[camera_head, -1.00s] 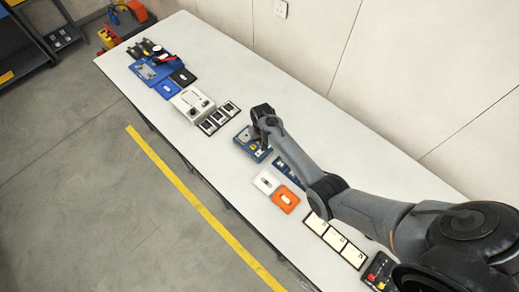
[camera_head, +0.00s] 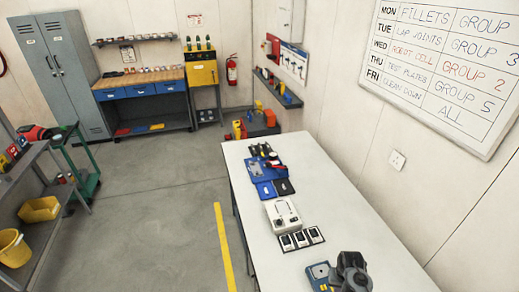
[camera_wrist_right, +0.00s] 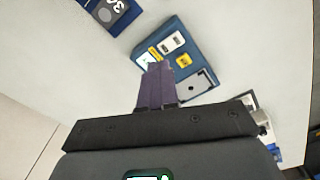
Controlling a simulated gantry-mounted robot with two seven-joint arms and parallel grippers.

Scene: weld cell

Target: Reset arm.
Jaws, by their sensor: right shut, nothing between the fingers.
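My right gripper (camera_head: 352,272) shows at the bottom of the head view, beside a blue box (camera_head: 319,275) on the white table (camera_head: 375,235). In the right wrist view its two dark fingers (camera_wrist_right: 160,72) are together with nothing between them. They point at the blue box (camera_wrist_right: 172,45), which has white panels, a yellow square and a grey plate, and cover part of it. I cannot tell whether they touch it. My left gripper is not in view.
A white device (camera_head: 283,216), a tray of black-and-white parts (camera_head: 300,240) and a blue mat (camera_head: 265,166) with tools stand farther along the table. A wall with a whiteboard (camera_head: 445,60) borders the right side. Floor (camera_head: 150,220) is open to the left.

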